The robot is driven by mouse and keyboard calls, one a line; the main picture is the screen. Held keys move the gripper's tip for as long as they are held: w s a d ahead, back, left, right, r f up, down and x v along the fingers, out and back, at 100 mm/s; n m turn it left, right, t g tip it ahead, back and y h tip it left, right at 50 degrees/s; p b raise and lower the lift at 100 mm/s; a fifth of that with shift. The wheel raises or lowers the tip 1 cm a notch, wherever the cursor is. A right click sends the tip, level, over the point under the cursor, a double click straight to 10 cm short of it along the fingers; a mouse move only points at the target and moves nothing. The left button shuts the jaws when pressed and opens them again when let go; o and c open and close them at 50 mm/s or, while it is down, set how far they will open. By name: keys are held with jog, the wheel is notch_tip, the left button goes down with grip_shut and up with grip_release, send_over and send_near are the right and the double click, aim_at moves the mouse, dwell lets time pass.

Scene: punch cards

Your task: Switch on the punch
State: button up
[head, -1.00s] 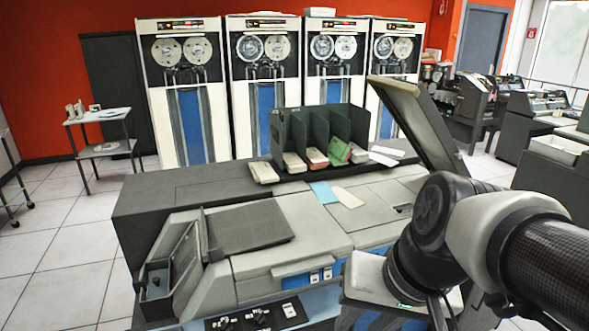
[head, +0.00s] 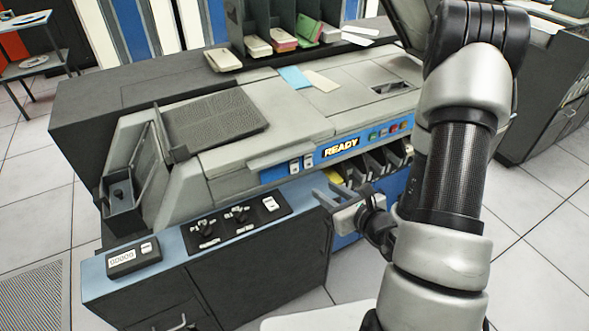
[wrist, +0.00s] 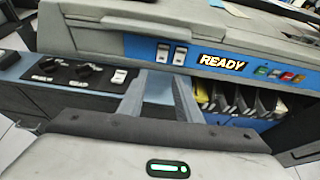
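The punch is a grey machine (head: 285,110) with a blue front strip. The strip carries two white rocker switches (head: 301,164), also in the wrist view (wrist: 171,54), and a bright READY sign (head: 341,148). Coloured buttons (head: 390,130) sit right of the sign. A black panel (head: 235,220) on the blue ledge holds two knobs and a white rocker (head: 270,204), which also shows in the wrist view (wrist: 118,76). My gripper (head: 326,194) is open and empty in front of the punch, below the two rockers. In the wrist view its fingers (wrist: 160,96) point at the front.
Several card bins (head: 375,165) open below the sign, right of my gripper. A small counter box (head: 134,258) sits at the ledge's left end. Cards (head: 296,78) lie on top by a dark card rack (head: 290,15). The tiled floor (head: 520,230) at right is clear.

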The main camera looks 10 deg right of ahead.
jog(key=b, duration=0.7)
send_near(295, 170)
jog(key=x, duration=0.7)
jog(key=shift+c, duration=0.2)
